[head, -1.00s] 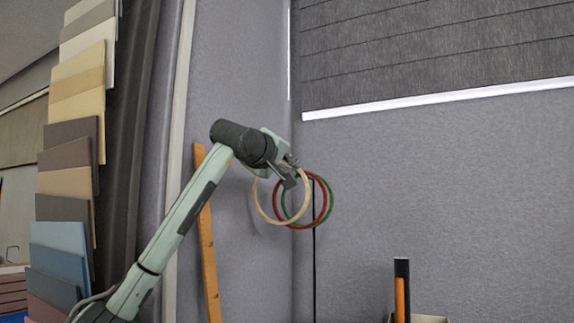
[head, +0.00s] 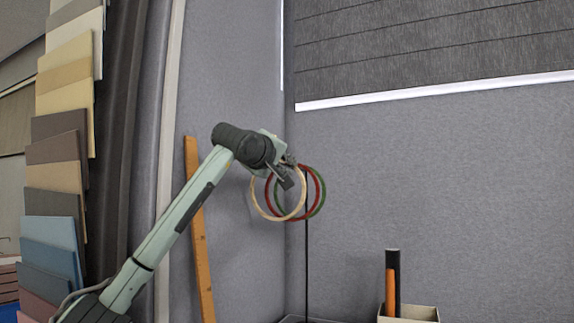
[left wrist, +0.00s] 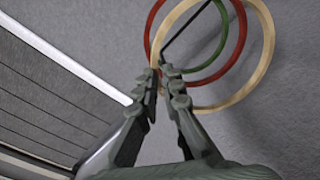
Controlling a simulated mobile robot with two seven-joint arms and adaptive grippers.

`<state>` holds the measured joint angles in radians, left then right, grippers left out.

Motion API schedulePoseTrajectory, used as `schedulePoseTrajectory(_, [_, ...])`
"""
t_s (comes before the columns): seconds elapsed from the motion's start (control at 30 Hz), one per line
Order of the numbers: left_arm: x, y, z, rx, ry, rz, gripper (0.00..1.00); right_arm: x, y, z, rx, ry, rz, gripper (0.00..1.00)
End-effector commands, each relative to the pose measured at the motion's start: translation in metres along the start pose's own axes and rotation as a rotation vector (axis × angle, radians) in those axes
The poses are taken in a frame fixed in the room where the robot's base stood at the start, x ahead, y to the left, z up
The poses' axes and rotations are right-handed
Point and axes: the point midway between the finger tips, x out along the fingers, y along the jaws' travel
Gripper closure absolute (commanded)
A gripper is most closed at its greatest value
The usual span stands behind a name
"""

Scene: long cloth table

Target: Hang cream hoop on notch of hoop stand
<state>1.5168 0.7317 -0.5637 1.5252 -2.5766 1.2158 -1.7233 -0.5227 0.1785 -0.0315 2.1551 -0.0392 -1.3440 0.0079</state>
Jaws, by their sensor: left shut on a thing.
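The cream hoop (head: 277,220) hangs upright from my left gripper (head: 288,178), which is shut on its upper part. The hoop stand is a thin black pole (head: 306,260) just right of the gripper. A red hoop (head: 319,185) and a green hoop (head: 325,190) are at the pole's top. In the head view the cream hoop overlaps them from the left; the depth gap is unclear. The left wrist view shows the cream hoop (left wrist: 270,50), red hoop (left wrist: 242,45) and pole (left wrist: 185,30) beyond the fingers (left wrist: 162,80). The notch cannot be made out. My right gripper is out of view.
An open box (head: 410,313) with a tall black and orange item (head: 393,280) stands at lower right. A wooden strip (head: 200,250) leans behind my left arm. Sample boards (head: 60,200) line the left side. The space right of the stand looks clear.

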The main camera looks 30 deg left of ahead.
Motion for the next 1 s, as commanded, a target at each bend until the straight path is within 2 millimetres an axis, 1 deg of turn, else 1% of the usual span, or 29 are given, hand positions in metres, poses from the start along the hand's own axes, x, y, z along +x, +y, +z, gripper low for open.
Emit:
schedulePoseTrajectory(0.37, [0.0, 0.0, 0.0, 0.0, 0.0, 0.0, 1.0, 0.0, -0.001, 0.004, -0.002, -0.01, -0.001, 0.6])
schedulePoseTrajectory(0.4, [0.0, 0.0, 0.0, 0.0, 0.0, 0.0, 0.91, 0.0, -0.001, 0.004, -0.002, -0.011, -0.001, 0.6])
schedulePoseTrajectory(0.57, [0.0, 0.0, 0.0, 0.0, 0.0, 0.0, 0.71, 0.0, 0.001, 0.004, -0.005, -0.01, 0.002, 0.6])
schedulePoseTrajectory(0.6, [0.0, 0.0, 0.0, 0.0, 0.0, 0.0, 0.69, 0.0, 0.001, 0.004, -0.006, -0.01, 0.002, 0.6])
schedulePoseTrajectory(0.87, [-0.001, 0.0, 0.0, 0.0, 0.0, 0.0, 0.69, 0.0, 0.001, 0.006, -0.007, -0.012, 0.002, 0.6])
schedulePoseTrajectory(1.0, [-0.011, 0.0, -0.001, 0.002, 0.001, 0.001, 0.69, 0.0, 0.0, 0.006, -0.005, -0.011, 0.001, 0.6])
